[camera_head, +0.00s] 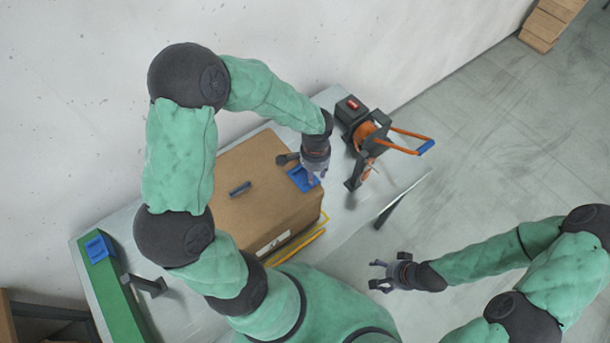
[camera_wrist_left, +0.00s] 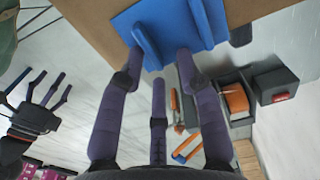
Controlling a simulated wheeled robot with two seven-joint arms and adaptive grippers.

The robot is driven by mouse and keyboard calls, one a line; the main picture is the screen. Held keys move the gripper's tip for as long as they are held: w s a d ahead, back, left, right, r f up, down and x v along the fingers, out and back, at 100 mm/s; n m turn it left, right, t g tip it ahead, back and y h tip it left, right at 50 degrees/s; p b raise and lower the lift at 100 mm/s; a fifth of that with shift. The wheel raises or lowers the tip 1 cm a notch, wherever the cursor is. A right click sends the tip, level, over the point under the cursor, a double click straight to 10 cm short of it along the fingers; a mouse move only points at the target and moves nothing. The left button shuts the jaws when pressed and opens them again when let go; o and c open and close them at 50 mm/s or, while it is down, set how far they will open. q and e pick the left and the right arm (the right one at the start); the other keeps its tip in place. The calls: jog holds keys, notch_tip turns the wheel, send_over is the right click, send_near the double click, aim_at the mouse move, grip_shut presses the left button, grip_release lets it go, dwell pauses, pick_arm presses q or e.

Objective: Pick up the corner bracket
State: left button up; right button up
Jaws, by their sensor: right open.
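A blue corner bracket (camera_head: 303,179) lies on top of a cardboard box near its right edge. In the left wrist view the bracket (camera_wrist_left: 175,25) shows a flat plate and a raised flange. My left gripper (camera_head: 312,178) is over it, pointing down. In the left wrist view its fingers (camera_wrist_left: 160,75) are spread, near the flange; I cannot tell whether they touch it. A second blue bracket (camera_head: 98,247) sits on the green strip at the far left. My right gripper (camera_head: 378,276) is open and empty, away to the right; it also shows in the left wrist view (camera_wrist_left: 42,95).
The cardboard box (camera_head: 260,215) stands on a grey table (camera_head: 345,203). A small dark piece (camera_head: 240,188) lies on the box. A black and orange device with an orange handle (camera_head: 405,148) stands right of it. The floor at right is mostly clear.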

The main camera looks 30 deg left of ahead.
pick_arm(q)
grip_shut()
